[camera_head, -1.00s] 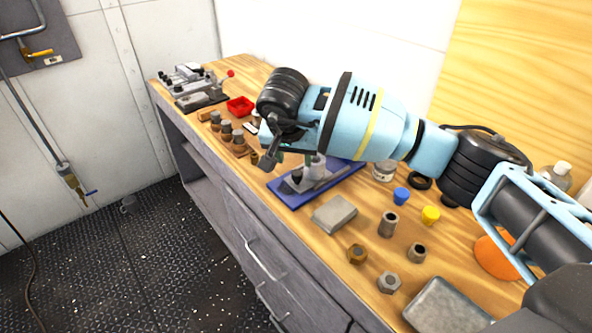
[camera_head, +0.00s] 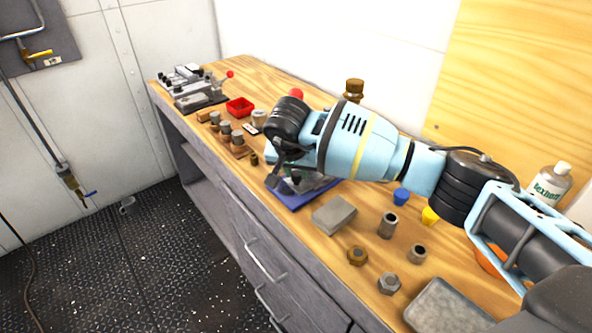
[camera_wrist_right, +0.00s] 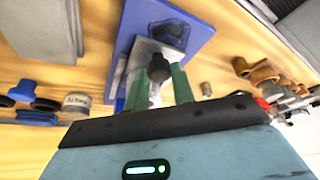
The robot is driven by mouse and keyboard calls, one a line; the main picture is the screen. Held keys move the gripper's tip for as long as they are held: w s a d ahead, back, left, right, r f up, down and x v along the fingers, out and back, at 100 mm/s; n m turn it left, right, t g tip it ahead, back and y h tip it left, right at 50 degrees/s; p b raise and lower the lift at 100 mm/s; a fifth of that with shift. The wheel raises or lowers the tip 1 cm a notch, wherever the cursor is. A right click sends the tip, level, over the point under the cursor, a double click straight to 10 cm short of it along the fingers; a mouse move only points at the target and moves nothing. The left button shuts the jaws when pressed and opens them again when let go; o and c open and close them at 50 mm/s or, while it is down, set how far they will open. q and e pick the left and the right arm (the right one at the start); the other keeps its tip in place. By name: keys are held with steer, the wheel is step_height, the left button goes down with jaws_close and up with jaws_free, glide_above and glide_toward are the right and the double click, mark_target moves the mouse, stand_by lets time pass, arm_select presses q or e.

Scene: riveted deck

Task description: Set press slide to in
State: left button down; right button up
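The press has a blue base plate (camera_head: 290,200) and a grey metal body (camera_head: 303,184); in the head view my right arm hides part of it. In the right wrist view the blue base (camera_wrist_right: 140,20), the grey body and a black knob (camera_wrist_right: 158,68) show. My right gripper (camera_head: 290,178) is low over the press. Its two green fingers (camera_wrist_right: 159,80) stand apart, one on each side of the knob; whether they touch it I cannot tell. A red ball (camera_head: 297,93) shows behind my wrist. My left gripper is not in view.
A grey block (camera_head: 334,215), several nuts and bushings, and a blue plug (camera_head: 401,196) lie right of the press. A wooden block with pegs (camera_head: 232,140), a red tray (camera_head: 240,107) and a clamp fixture (camera_head: 195,90) are left.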

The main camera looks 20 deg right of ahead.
jaws_close()
steer(key=shift+w+d, duration=0.2)
steer(key=shift+d, duration=0.45)
steer(key=shift+w+d, duration=0.25)
steer(key=shift+d, duration=0.35)
steer(key=shift+w+d, duration=0.2)
steer(key=shift+d, duration=0.45)
steer(key=shift+r, duration=0.1)
steer(key=o, duration=0.6)
jaws_free()
steer(key=shift+c, duration=0.2)
steer(key=v, duration=0.7)
steer(key=shift+r, duration=0.35)
